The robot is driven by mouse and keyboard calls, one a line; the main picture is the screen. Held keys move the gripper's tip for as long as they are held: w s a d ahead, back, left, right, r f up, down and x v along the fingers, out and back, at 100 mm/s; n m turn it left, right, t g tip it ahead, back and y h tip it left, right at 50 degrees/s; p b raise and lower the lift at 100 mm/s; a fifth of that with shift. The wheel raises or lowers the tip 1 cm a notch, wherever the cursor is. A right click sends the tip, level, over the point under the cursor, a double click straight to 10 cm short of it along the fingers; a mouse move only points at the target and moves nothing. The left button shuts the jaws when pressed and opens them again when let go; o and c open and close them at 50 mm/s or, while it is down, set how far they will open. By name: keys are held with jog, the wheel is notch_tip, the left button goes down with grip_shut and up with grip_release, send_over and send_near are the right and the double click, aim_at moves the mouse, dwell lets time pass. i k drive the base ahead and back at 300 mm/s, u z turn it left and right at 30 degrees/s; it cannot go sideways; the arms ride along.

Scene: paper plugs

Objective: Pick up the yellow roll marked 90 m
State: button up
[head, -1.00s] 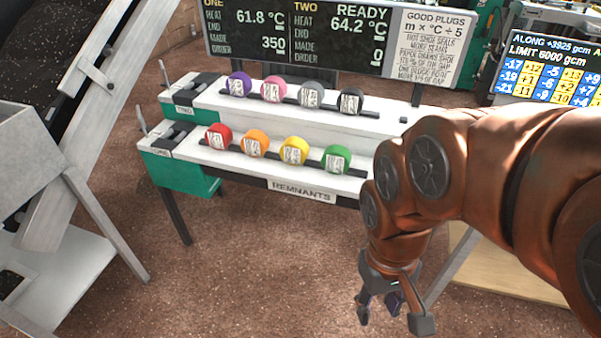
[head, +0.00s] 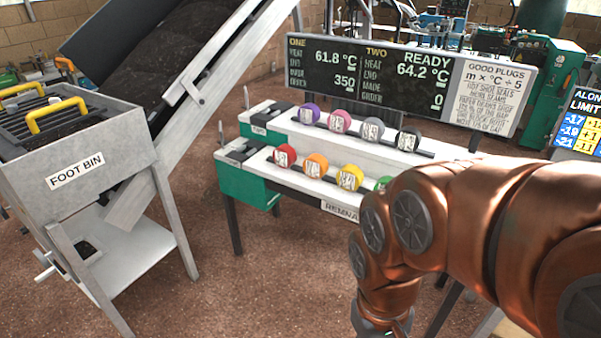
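The yellow roll (head: 350,177) sits on the front lower shelf of the white remnants rack (head: 290,176), between the orange roll (head: 316,165) and the green roll (head: 383,183). It has a white label on its face, too small to read here. My gripper (head: 381,326) is at the bottom edge, below and a little right of the yellow roll and apart from it. Only its upper part shows; the fingers are cut off by the frame. My copper arm covers part of the green roll and the rack's right side.
A red roll (head: 284,155) is on the same shelf. Purple (head: 309,113), pink (head: 340,121), grey (head: 373,129) and black (head: 408,139) rolls stand on the upper shelf behind. The floor between bin and rack is clear.

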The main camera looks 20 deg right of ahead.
aim_at(349, 178)
jog(key=u, duration=0.6)
jog(key=i, duration=1.4)
jog(key=z, duration=0.8)
jog(key=i, duration=0.45)
jog(key=z, duration=0.6)
